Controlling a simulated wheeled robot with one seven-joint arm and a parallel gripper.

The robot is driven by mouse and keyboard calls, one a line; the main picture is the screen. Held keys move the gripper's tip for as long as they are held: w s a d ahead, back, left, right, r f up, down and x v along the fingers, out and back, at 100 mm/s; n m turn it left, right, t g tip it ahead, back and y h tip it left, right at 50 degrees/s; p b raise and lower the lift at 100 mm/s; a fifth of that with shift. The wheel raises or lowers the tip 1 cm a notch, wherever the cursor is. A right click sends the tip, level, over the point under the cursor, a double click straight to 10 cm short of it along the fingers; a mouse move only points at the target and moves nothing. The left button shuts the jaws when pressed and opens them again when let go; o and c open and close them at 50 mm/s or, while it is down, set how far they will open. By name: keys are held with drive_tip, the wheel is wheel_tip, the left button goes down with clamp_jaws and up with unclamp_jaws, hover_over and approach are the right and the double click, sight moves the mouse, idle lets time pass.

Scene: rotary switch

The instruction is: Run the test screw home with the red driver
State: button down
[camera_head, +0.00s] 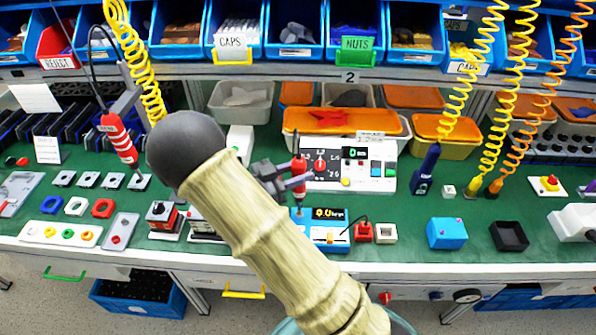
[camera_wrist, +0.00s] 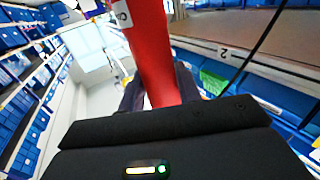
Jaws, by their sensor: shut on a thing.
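My gripper (camera_head: 292,178) is shut on a red driver (camera_head: 299,168), which stands roughly upright with its bit down. The driver's red body also shows in the wrist view (camera_wrist: 150,55), between the dark fingers (camera_wrist: 158,92). Its lower end is over the back left of a blue tester (camera_head: 328,239) with a lit display. I cannot tell whether the bit touches anything. The test screw is too small or hidden to make out. A second red driver (camera_head: 118,138) with white bands hangs at the left on a dark cable.
A white control box (camera_head: 350,178) with a knob and display stands just behind the held driver. My arm hides part of the bench. A small red block (camera_head: 363,232), a white square (camera_head: 386,233), a blue box (camera_head: 446,233) and a black tray (camera_head: 509,236) stand to the right.

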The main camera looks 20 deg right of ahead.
drive_tip(key=shift+f+b, duration=0.35)
drive_tip(key=shift+f, duration=0.55)
idle(2.9)
drive_tip(key=shift+r+p, duration=2)
drive_tip(key=shift+r, duration=0.3)
drive_tip(key=shift+f, duration=0.2)
